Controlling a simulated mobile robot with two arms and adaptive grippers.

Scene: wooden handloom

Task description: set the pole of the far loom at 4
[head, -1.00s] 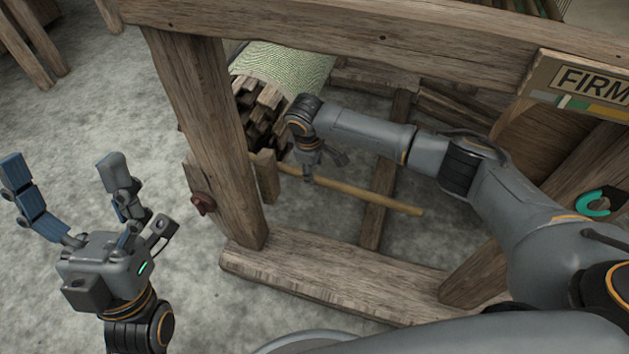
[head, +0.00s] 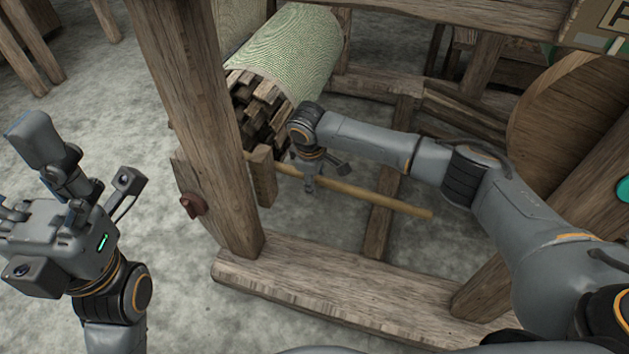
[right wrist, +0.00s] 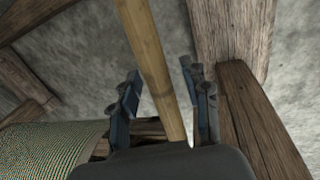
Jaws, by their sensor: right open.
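The pole (head: 385,199) is a long light wooden rod beside the loom's post (head: 205,130), passing by a small wooden block (head: 263,176). Its right end is free. My right gripper (head: 309,185) is at the pole, below the warp roll. In the right wrist view the pole (right wrist: 150,60) runs between the two spread fingers (right wrist: 160,95), with gaps on both sides. No number 4 or scale is visible. My left gripper (head: 22,170) is at the left edge, partly cut off, its fingers apart and empty, away from the loom.
A roll of green cloth (head: 300,45) with wooden slats (head: 260,110) lies above my right gripper. A lower beam (head: 330,297) runs along the floor. A red-brown knob (head: 193,205) sits on the post. Bare floor (head: 120,110) lies left of it.

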